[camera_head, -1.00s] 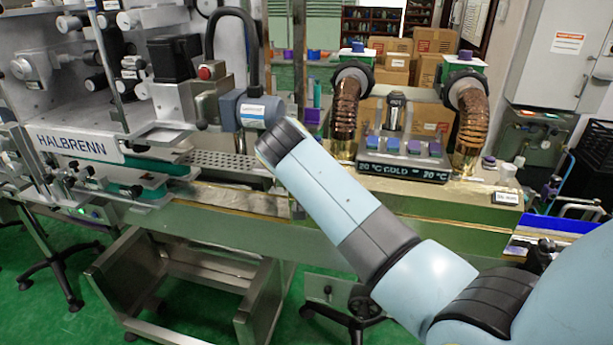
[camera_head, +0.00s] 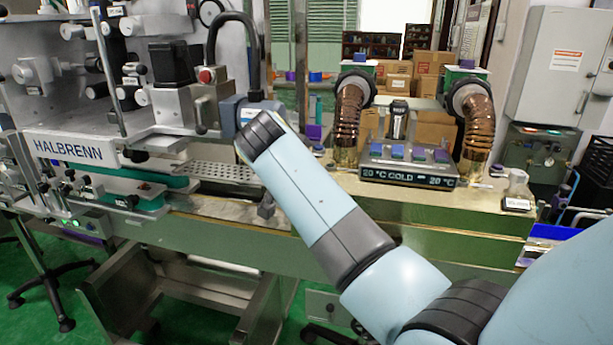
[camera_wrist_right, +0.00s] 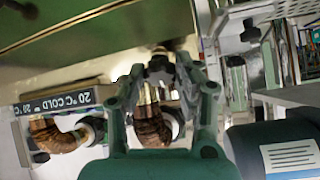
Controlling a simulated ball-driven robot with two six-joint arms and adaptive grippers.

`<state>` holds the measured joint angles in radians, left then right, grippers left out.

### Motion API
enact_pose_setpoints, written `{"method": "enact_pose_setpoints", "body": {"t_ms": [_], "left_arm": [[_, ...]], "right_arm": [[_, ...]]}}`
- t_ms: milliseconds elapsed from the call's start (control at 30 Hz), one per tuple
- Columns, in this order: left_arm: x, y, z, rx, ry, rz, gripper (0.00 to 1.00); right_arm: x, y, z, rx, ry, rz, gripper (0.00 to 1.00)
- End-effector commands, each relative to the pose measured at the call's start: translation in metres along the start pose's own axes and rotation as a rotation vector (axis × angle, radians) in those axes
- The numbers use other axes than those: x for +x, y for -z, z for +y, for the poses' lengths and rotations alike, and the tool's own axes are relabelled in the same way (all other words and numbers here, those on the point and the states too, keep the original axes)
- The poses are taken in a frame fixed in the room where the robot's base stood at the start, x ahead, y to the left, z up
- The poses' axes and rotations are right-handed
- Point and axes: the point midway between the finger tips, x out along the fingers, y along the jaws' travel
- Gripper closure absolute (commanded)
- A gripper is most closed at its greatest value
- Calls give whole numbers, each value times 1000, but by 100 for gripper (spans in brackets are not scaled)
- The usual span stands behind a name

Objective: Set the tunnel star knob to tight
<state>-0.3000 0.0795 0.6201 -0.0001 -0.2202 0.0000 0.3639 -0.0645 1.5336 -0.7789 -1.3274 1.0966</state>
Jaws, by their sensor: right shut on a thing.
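The tunnel (camera_head: 410,178) stands right of centre in the head view, with two copper-coloured hoses and a display reading 20 °C COLD. My right arm reaches in from the lower right, and its own wrist hides its gripper in the head view. In the right wrist view my right gripper (camera_wrist_right: 160,78) has its green fingers closed around a small dark knob-like piece (camera_wrist_right: 159,63). The knob's shape and setting are too small and covered to read. The display (camera_wrist_right: 60,103) also shows at the left of that view. My left gripper is not in view.
The HALBRENN machine (camera_head: 75,150) stands at the left, with a grey motor housing (camera_head: 228,112) near my right wrist. A dark cylinder with a white label (camera_wrist_right: 275,150) is close to the gripper at the lower right of the wrist view. Cardboard boxes (camera_head: 432,62) stand behind.

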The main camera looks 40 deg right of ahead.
Motion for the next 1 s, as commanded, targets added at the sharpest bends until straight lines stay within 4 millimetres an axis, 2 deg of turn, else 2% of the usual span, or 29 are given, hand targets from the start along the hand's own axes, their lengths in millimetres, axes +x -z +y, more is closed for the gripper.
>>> {"method": "enact_pose_setpoints", "body": {"t_ms": [300, 333, 500, 767, 867, 1000], "left_arm": [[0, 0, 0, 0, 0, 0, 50], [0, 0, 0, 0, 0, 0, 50], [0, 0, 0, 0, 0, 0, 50], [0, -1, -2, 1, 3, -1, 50], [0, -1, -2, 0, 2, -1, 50], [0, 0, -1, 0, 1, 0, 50]], "right_arm": [[0, -1, 0, 1, 0, -4, 100], [0, -1, 0, 1, 0, -4, 64], [0, -1, 0, 1, 0, -2, 46], [-1, 1, -1, 1, 1, -1, 46], [-7, 9, -3, 3, 2, 1, 46], [-24, 30, -7, 5, 4, 1, 46]]}}
